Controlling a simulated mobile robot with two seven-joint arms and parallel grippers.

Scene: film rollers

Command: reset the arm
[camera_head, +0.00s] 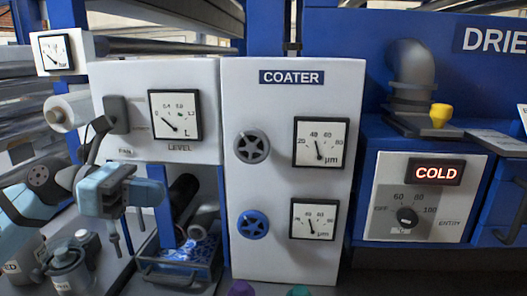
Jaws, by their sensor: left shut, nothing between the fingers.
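My left arm comes in from the left edge. My left gripper (127,228) hangs in front of the left part of the coater machine, below the level gauge (175,115). It is shut and holds nothing. It is in front of the blue frame, beside the dark rollers (184,192), and no contact with them can be made out. My right gripper is not in view.
The white coater panel (290,255) has a black handwheel (252,147), a blue handwheel (252,224) and two dial gauges. The drier panel (450,205) reads COLD.

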